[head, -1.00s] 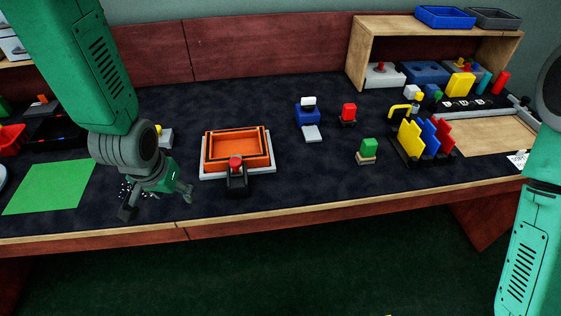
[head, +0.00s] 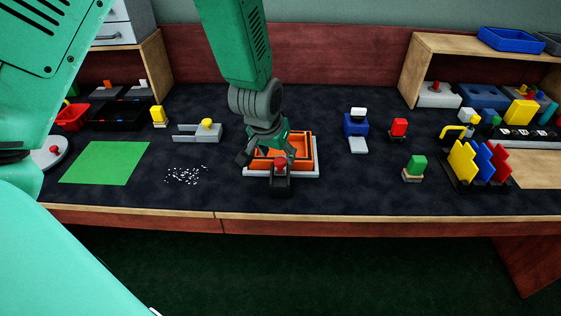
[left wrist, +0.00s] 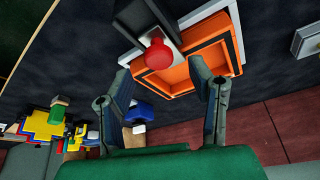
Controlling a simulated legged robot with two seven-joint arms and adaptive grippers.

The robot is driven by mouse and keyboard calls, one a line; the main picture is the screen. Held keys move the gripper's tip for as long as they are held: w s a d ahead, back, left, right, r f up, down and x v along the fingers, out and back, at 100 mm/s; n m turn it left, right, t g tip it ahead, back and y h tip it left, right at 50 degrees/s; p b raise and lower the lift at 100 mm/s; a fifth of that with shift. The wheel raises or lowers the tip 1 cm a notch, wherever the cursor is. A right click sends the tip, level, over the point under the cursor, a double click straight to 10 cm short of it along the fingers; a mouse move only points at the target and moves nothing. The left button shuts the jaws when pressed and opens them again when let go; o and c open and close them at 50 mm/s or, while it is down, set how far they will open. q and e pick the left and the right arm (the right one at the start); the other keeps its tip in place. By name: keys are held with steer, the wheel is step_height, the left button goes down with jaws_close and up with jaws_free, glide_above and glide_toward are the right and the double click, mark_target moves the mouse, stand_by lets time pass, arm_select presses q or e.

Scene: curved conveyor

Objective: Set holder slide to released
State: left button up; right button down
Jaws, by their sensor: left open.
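The holder slide appears to be the black block (head: 281,184) with a red knob (head: 280,161), at the front edge of an orange tray (head: 307,150) on a pale base (head: 318,172). My left gripper (head: 268,162) is open and empty above the tray, just behind and left of the knob, hiding part of the tray. In the left wrist view the red knob (left wrist: 158,54) stands ahead of the two spread fingers, between their lines, apart from both. The black block (left wrist: 143,22) lies behind it. My right gripper is not in view.
A grey fixture with a yellow knob (head: 207,124), scattered white bits (head: 186,174) and a green mat (head: 105,162) are left of the tray.

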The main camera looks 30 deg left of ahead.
mark_target(280, 160)
arm_select(q)
steer(key=shift+x, duration=1.75)
jaws_close()
steer(key=shift+s+d+r+p, duration=0.1)
steer(key=shift+s+d+p, duration=0.25)
steer(key=shift+s, duration=0.35)
steer(key=shift+s+d+p, duration=0.2)
steer(key=shift+s+d, duration=0.3)
steer(key=shift+s, duration=0.25)
jaws_free()
steer(key=shift+s+d, duration=0.1)
